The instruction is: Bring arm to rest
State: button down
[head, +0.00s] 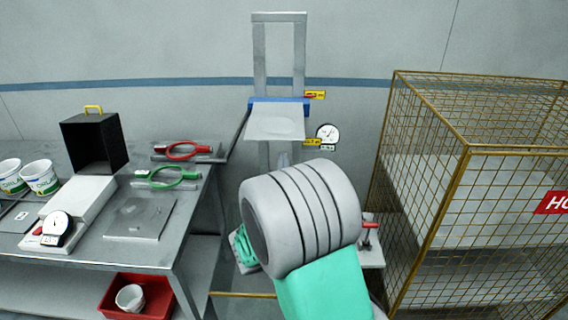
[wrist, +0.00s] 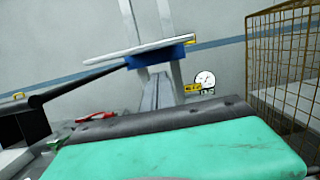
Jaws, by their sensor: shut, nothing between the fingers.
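My arm shows in the head view as a ribbed pale grey joint and a green link, low and right of centre. The fingers of my gripper do not show in either view. In the wrist view a green part of my own with a dark grey edge fills the bottom of the picture. No held object shows.
A metal bench (head: 110,262) with a black box (head: 93,142), white cups (head: 40,176) and red and green rings stands left. An upright frame with a plate (head: 275,124) and gauge (head: 327,132) stands behind my arm. A wire cage (head: 468,148) stands right.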

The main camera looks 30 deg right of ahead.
jog(key=s+a+r, duration=0.3)
jog(key=s+a, duration=0.2)
jog(key=s, duration=0.3)
jog(key=s+d+f+m+g, duration=0.2)
jog(key=s+f+m+g, duration=0.15)
jog(key=f+m, duration=0.35)
jog(key=s+d+f+m+g, duration=0.2)
jog(key=f+m+g, duration=0.25)
jog(key=m, duration=0.55)
jog(key=s+a+f+m+g+y, duration=0.2)
jog(key=s+a+f+m, duration=0.15)
jog(key=f, duration=0.25)
jog(key=s+a+f+m+g+y, duration=0.2)
jog(key=a+f+m+g, duration=0.1)
jog(key=f+m, duration=0.25)
jog(key=s+a+r+m+g+y, duration=0.1)
jog(key=s+a+m+y, duration=0.15)
jog(key=a, duration=0.45)
jog(key=s+a+m+g+y, duration=0.1)
jog(key=s+a+g+y, duration=0.15)
jog(key=a, duration=0.55)
jog(key=w+r+t+y, duration=0.2)
jog(key=w+r+t, duration=0.2)
jog(key=r, duration=0.8)
jog(key=shift+w+a+t, duration=0.35)
jog(key=shift+w+a, duration=0.05)
jog(key=shift+a, duration=0.05)
